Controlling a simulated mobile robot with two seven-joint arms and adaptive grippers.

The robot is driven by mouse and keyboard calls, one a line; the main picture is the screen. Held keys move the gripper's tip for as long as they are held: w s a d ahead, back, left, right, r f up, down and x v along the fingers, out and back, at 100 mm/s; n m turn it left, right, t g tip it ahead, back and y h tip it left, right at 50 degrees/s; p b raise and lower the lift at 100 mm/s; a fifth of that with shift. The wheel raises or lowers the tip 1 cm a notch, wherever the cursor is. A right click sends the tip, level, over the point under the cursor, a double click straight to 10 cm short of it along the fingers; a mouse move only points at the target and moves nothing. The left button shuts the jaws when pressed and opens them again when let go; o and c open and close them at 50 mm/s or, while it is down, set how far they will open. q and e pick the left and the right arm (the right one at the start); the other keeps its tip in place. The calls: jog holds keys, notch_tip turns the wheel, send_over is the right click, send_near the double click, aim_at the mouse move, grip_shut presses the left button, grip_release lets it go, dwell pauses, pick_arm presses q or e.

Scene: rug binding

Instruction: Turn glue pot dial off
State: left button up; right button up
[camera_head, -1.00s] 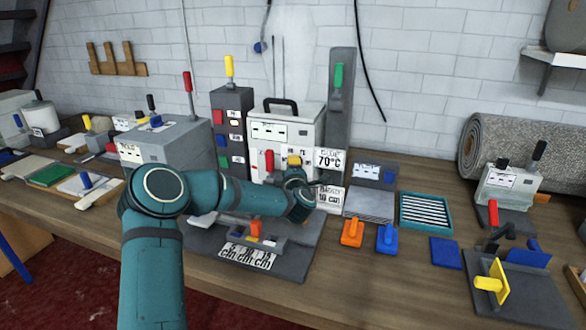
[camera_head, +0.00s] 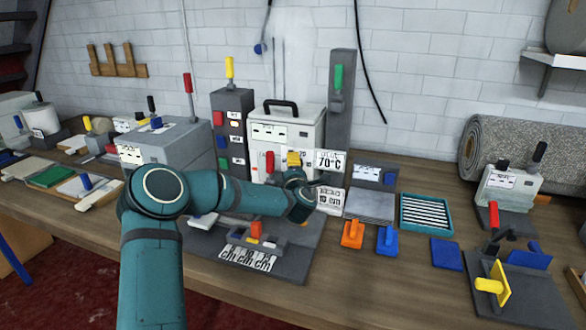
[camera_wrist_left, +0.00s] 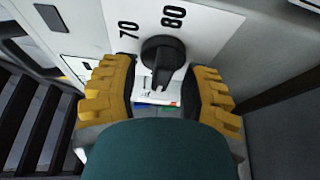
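The glue pot (camera_head: 262,118) is a white box with a black top handle, standing at the back of the bench. Its black dial knob (camera_wrist_left: 163,54) shows in the left wrist view on a white face, below the printed numbers 70 and 80. My left gripper (camera_wrist_left: 160,82) is open, with one yellow finger on each side of the knob and a visible gap to it on both sides. In the head view the left gripper (camera_head: 294,160) is at the pot's front right, and hides the dial there. My right gripper is not in view.
A 70°C sign (camera_head: 330,160) stands just right of my gripper. A grey column with a green handle (camera_head: 338,76) stands behind at the right. A grey plate with printed signs (camera_head: 290,262) lies below my forearm.

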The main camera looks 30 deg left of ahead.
pick_arm(q)
jog(key=shift+d, duration=0.1)
jog(key=v, duration=1.2)
jog(key=shift+r, duration=0.1)
